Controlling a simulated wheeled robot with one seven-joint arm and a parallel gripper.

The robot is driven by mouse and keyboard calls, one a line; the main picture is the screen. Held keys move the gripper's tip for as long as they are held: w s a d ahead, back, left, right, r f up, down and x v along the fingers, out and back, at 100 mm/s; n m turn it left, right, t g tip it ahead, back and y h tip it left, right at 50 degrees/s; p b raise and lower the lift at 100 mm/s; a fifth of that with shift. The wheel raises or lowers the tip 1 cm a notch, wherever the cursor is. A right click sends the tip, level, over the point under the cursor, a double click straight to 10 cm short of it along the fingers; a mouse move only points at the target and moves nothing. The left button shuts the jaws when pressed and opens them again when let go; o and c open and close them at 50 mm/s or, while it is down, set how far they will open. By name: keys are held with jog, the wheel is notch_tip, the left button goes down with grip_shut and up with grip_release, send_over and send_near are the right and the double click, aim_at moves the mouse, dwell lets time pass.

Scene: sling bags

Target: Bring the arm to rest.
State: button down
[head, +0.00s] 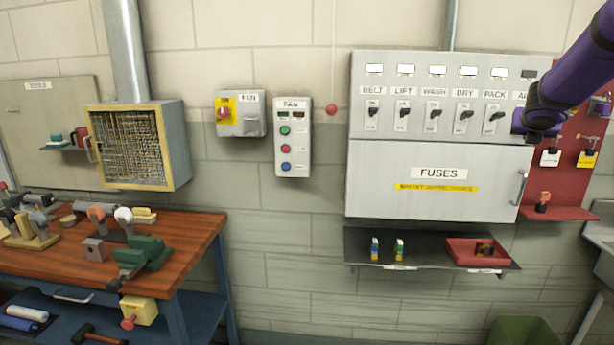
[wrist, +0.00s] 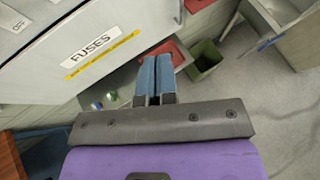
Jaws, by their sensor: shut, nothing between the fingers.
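My arm is purple and enters the head view from the upper right, in front of the right end of the switch panel (head: 400,140). Its fingers do not show clearly there. In the wrist view my gripper (wrist: 155,62) has its two blue fingers together, with nothing between them. The fingers point toward the fuse shelf area and the floor, and nothing is seen touching them. The grey and purple gripper body hides the lower middle of the wrist view.
The closed FUSES door (head: 432,180) is above a dark shelf (head: 425,257) with two small fuses and a red tray (head: 462,258). A red board (head: 565,170) hangs at right. A green bin (head: 522,332) stands on the floor. A cluttered workbench (head: 190,240) is at left.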

jog(key=s+a+r+m+g+y, duration=0.1)
jog(key=s+a+r+m+g, duration=0.15)
jog(key=s+a+m, duration=1.3)
jog(key=s+a+f+m+g+y, duration=0.1)
jog(key=s+a+f+m+y, duration=0.2)
jog(key=s+a+m, duration=0.3)
jog(key=s+a+f+m+g+y, duration=0.1)
jog(key=s+a+f+m+y, duration=0.2)
jog(key=s+a+m, duration=0.4)
jog(key=s+a+f, duration=0.1)
jog(key=s+a, duration=0.2)
jog(key=s, duration=0.5)
jog(key=shift+f+y, duration=0.15)
jog(key=shift+y, duration=0.15)
